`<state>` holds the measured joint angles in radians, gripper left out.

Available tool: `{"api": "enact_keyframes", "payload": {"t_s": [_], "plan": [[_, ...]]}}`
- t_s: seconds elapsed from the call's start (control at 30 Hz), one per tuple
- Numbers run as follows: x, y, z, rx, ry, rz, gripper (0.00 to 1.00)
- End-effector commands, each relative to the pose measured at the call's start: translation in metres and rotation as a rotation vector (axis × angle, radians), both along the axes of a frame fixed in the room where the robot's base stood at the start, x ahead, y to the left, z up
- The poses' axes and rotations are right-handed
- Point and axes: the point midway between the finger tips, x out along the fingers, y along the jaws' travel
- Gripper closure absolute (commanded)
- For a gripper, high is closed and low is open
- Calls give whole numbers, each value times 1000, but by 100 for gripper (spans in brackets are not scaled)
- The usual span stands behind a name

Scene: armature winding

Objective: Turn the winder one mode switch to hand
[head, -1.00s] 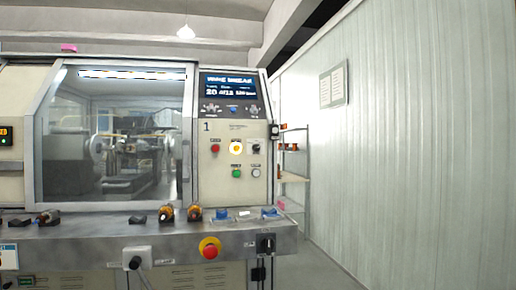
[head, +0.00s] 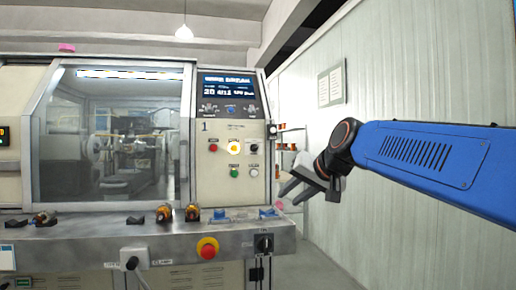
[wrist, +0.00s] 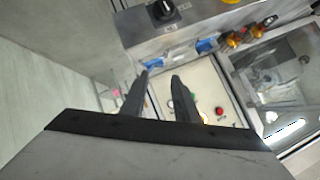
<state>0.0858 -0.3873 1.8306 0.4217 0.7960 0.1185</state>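The winder marked 1 has a cream control panel (head: 212,185). A small black knob (head: 254,147) sits on it, right of a lit yellow button; its pointer direction is too small to read. A larger black rotary switch (head: 264,243) is on the grey front below the ledge, and a black knob also shows at the top of the wrist view (wrist: 163,11). I cannot read which is labelled as the mode switch. My gripper (head: 289,196) is open and empty, right of the panel and apart from it. Its fingers (wrist: 160,79) stand apart in the wrist view.
Red (head: 213,147), green (head: 234,172) and white (head: 254,172) buttons surround the lit yellow button (head: 234,147). A red emergency stop (head: 207,247) juts from the front. Bobbins (head: 192,212) and blue items stand on the ledge. A pale wall (head: 420,90) is at right.

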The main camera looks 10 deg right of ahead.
Motion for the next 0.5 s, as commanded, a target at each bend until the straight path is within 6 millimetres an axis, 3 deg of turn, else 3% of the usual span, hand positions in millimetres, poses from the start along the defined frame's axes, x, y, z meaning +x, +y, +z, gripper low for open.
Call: {"api": "enact_keyframes", "payload": {"t_s": [0.03,0.2,0.33,0.5], "plan": [[23,-2,28,37,-38,-15,72],[80,-8,110,157,-157,-49,72],[106,-13,152,220,-219,-65,72],[120,-15,174,257,-253,-71,72]]}}
